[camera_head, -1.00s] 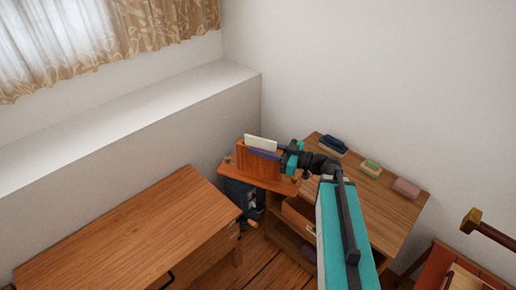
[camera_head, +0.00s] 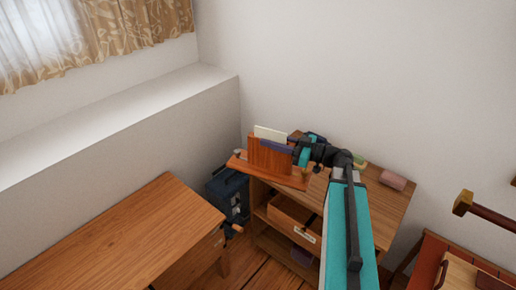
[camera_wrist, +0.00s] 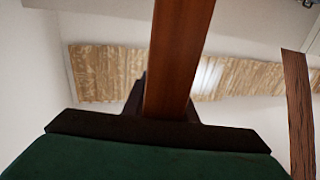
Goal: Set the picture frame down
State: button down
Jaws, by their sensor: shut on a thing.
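My gripper (camera_head: 299,152) is shut on a reddish-brown wooden piece, taken as the picture frame (camera_head: 268,157). In the head view it shows as an upright wooden panel with a pale card (camera_head: 271,133) behind it. A wooden board (camera_head: 270,176) shows just under it; I cannot tell whether the board is part of it. It is at the left end of the wooden cabinet top (camera_head: 370,208). In the wrist view a wooden bar (camera_wrist: 180,55) stands between the dark fingers, and another bar (camera_wrist: 298,110) shows at the right. Whether it touches the cabinet is unclear.
A pink block (camera_head: 393,180) and a greenish block (camera_head: 360,160) lie on the cabinet top. An open drawer (camera_head: 294,218) sits below. A dark blue box (camera_head: 230,192) stands left of the cabinet. A bare wooden desk (camera_head: 120,235) is at left, a red-brown table (camera_head: 425,262) at lower right.

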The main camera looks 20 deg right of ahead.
jog(key=s+d+f+m+t+h+b, duration=0.1)
jog(key=s+d+b, duration=0.3)
jog(key=d+b, duration=0.3)
jog(key=s+d+f+m+t+h+b, duration=0.1)
jog(key=s+d+b, duration=0.4)
jog(key=d, duration=1.1)
jog(key=s+d+f+m+t+h+b, duration=0.1)
jog(key=s+d+b, duration=0.4)
jog(key=d+b, duration=0.6)
jog(key=shift+d+f+h, duration=0.35)
jog(key=shift+f+h, duration=0.25)
jog(key=shift+f, duration=0.45)
jog(key=shift+f, duration=0.2)
notch_tip(320, 180, down, 6)
jog(key=b, duration=0.1)
jog(key=shift+f+b, duration=0.2)
jog(key=shift+b, duration=0.1)
jog(key=shift+f+b, duration=0.5)
jog(key=shift+f, duration=0.1)
